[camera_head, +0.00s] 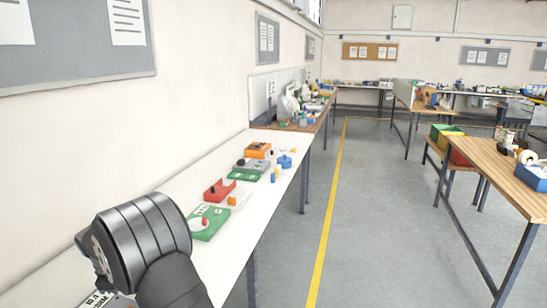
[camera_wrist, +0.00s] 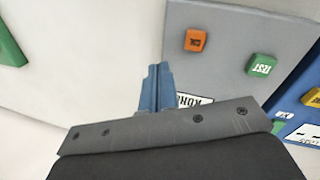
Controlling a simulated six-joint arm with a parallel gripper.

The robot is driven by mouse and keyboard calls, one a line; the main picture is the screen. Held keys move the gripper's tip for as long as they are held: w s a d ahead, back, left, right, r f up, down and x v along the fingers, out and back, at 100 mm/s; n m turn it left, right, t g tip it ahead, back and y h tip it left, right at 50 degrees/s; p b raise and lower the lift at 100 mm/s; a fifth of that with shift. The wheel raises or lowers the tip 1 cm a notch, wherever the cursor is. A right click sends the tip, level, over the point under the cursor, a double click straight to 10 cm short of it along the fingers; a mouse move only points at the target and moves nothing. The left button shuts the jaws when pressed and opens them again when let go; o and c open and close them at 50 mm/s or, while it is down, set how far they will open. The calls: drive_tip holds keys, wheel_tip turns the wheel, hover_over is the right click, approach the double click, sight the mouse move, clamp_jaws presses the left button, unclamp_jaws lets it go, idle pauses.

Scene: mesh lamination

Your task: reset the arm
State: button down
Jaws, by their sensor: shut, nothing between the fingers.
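My gripper (camera_wrist: 155,88) shows in the wrist view as two blue-grey fingers pressed together, with nothing between them. It is above the white surface, beside the edge of a grey panel (camera_wrist: 225,50). The panel carries an orange button (camera_wrist: 195,40), a green button (camera_wrist: 262,65) marked TEST and a partly covered label (camera_wrist: 192,101). In the head view my dark arm fills the lower left and the gripper's fingers cannot be seen.
A white bench (camera_head: 176,195) runs along the left wall. It holds a green board (camera_head: 210,224), a red block (camera_head: 219,190), an orange box (camera_head: 258,150) and a blue item (camera_head: 285,161). A wooden table (camera_head: 500,175) stands at right. The floor (camera_head: 385,230) between is clear.

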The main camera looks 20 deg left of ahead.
drive_tip(key=w+m+g+y, duration=0.1)
drive_tip(key=w, duration=0.2)
drive_tip(key=w+f+m+y, duration=0.1)
drive_tip(key=w, duration=0.2)
drive_tip(key=w+m+g, duration=0.1)
drive_tip(key=w, duration=0.3)
drive_tip(key=shift+w+a+f+m+g+y, duration=0.1)
drive_tip(key=shift+a+f+m+g+y, duration=0.2)
drive_tip(key=shift+a+f+m+y, duration=0.1)
drive_tip(key=w+d+r, duration=0.4)
drive_tip(key=d+r, duration=0.4)
drive_tip(key=d, duration=0.3)
drive_tip(key=s+a+r, duration=0.1)
drive_tip(key=s+a, duration=0.7)
drive_tip(key=s, duration=0.4)
drive_tip(key=shift+r, duration=0.15)
